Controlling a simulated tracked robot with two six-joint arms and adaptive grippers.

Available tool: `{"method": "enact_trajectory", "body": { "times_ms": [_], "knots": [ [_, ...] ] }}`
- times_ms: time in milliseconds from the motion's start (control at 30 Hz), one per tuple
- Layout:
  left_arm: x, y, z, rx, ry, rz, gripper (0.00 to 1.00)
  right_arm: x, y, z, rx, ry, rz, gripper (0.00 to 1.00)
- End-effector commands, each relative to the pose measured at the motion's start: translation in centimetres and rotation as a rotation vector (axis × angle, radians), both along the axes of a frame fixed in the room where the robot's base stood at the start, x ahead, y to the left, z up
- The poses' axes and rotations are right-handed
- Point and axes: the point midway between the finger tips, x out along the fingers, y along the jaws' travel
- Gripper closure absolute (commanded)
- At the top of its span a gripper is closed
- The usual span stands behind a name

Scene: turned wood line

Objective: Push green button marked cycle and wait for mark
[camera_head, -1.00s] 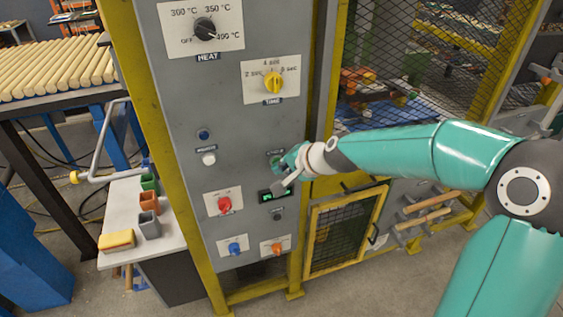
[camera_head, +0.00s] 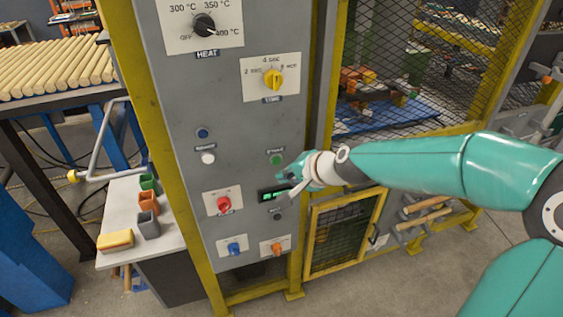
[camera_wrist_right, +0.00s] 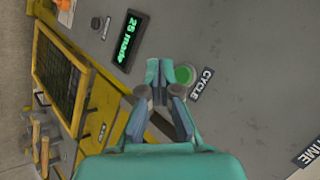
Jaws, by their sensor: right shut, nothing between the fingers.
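The green button (camera_head: 276,160) is on the grey control panel (camera_head: 185,110). In the wrist view the green button (camera_wrist_right: 184,75) sits beside the label CYCLE (camera_wrist_right: 202,84). My right gripper (camera_head: 281,177) is shut and empty, just below the button in the head view. A small display (camera_head: 272,195) is below the button; in the wrist view the display (camera_wrist_right: 130,40) shows green text that seems to read "25 mark". My left gripper is out of view.
A red switch (camera_head: 224,204), a white button (camera_head: 208,158) and a yellow time knob (camera_head: 274,79) share the panel. A mesh guard (camera_head: 430,60) stands right of it. A side table (camera_head: 120,200) with small coloured bins is at the left.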

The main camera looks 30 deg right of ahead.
Motion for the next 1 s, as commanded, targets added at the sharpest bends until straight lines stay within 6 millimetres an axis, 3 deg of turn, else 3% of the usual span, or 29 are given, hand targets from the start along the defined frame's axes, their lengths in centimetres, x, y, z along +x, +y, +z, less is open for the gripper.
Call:
{"method": "enact_trajectory", "body": {
  "times_ms": [300,1000],
  "knots": [
    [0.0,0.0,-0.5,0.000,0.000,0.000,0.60,-2.6,0.7,0.0,0.000,-0.001,0.001,1.00],
    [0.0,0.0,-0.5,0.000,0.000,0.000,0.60,-2.8,0.7,0.0,-0.001,0.000,0.001,1.00]
  ]
}}
